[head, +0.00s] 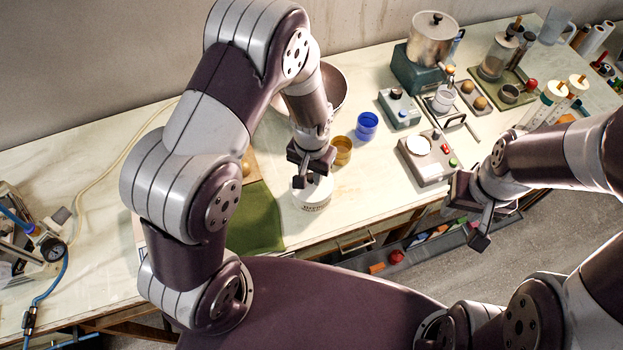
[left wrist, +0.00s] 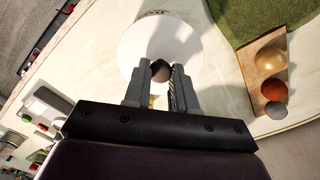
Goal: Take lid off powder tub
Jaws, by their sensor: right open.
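The powder tub (head: 312,205) is a short white round tub near the front edge of the bench, with dark lettering on its side. Its white lid (left wrist: 185,38) fills the top middle of the left wrist view and has a dark knob (left wrist: 160,70). My left gripper (head: 313,172) points down over the tub and hides part of the lid. In the left wrist view its two fingers close in on both sides of the knob, with no clear gap. The lid appears to sit on the tub. My right gripper (head: 474,215) is open and empty, right of the bench front.
An amber cup (head: 342,150) and blue cup (head: 367,126) stand behind the tub, near a brown bowl (head: 332,90). A green mat (head: 258,218) lies to the left. A scale (head: 428,158) stands to the right. Bare bench lies between tub and scale.

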